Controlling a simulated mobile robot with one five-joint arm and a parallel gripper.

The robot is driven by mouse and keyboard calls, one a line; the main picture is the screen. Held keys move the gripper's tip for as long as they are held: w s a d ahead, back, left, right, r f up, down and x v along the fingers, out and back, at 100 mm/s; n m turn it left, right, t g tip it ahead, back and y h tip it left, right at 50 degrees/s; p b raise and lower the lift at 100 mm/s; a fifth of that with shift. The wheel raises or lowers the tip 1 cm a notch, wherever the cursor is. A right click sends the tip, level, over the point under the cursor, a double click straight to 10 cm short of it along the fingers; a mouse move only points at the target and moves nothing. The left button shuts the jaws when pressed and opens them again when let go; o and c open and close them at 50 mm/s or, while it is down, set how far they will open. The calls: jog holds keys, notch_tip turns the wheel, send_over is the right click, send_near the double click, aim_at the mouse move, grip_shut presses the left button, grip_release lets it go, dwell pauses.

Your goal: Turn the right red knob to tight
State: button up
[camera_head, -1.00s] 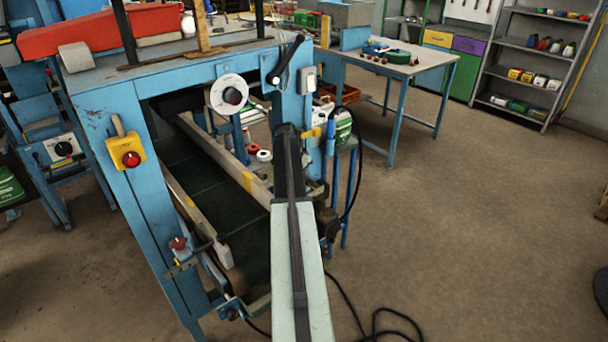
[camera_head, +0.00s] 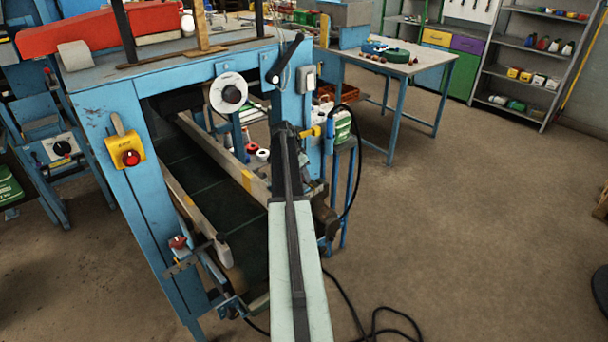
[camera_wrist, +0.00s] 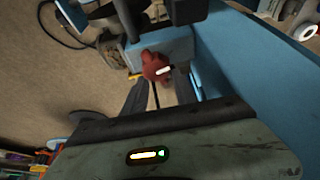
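The right red knob (camera_wrist: 155,65) shows in the wrist view, with a white mark on its face, at the end of a blue frame part. My gripper (camera_wrist: 161,77) has its two dark fingers apart, with the knob just past or between their tips; whether they touch it I cannot tell. In the head view my arm hides this knob and my fingers are not clear. Another red knob, the left one (camera_head: 178,242), sits on the left leg of the blue machine (camera_head: 112,110).
A dark conveyor belt (camera_head: 200,190) with wooden side rails runs under the machine. A yellow box with a red button (camera_head: 130,158) is on the left post. A black cable (camera_head: 350,300) lies on the floor. The floor to the right is open.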

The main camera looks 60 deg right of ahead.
jog(key=shift+d, duration=0.1)
jog(key=shift+r, duration=0.3)
jog(key=p+v, duration=0.7)
jog(key=shift+r, duration=0.2)
jog(key=shift+f, duration=0.15)
